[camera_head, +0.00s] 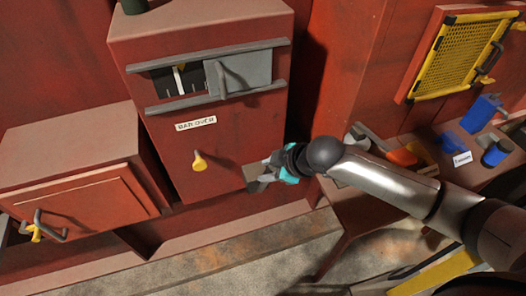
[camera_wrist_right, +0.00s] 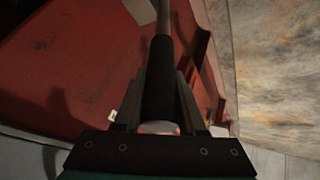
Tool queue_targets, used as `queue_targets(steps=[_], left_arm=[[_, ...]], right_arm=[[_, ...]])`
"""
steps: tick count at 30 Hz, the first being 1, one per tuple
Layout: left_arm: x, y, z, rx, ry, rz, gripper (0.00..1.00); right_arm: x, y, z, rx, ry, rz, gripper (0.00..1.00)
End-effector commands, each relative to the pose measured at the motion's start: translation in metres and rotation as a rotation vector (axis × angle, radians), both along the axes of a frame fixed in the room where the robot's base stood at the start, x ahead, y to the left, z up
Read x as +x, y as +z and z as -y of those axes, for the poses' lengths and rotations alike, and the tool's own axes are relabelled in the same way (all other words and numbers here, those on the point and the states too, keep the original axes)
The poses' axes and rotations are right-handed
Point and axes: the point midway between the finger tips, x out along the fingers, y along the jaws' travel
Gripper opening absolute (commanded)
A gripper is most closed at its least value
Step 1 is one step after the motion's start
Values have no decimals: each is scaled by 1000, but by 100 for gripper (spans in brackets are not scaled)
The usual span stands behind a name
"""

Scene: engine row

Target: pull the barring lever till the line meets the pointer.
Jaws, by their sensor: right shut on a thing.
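The barring lever (camera_wrist_right: 163,30) shows in the right wrist view as a grey rod with a dark grip (camera_wrist_right: 160,85). My right gripper (camera_wrist_right: 160,100) is shut around that grip. In the head view my right gripper (camera_head: 254,178) is at the lower right of the red cabinet front, and the lever cannot be made out there. A dark window (camera_head: 180,80) high on the cabinet shows a white line (camera_head: 178,82) with a small yellow pointer (camera_head: 182,66) at its top, slightly to the right. Their exact alignment is too small to tell. My left gripper is not in view.
A grey sliding cover (camera_head: 245,72) with a handle stands right of the window. Below are a "BAR OVER" label (camera_head: 196,124) and a yellow knob (camera_head: 199,161). A bench (camera_head: 370,203) with blue items stands right. A lower red box (camera_head: 85,205) stands left.

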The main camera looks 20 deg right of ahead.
Motion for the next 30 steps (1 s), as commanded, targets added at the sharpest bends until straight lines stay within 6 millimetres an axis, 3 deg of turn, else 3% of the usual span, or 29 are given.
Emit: queue_targets(steps=[10, 26, 27, 30], left_arm=[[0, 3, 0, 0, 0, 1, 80], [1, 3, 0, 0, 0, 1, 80], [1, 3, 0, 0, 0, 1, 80], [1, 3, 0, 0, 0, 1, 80]], right_arm=[[-25, -10, 0, 8, -1, 100, 0], [-28, -13, 0, 8, -2, 121, 0], [-28, -13, 0, 8, -2, 121, 41], [-28, -13, 0, 8, -2, 121, 52]])
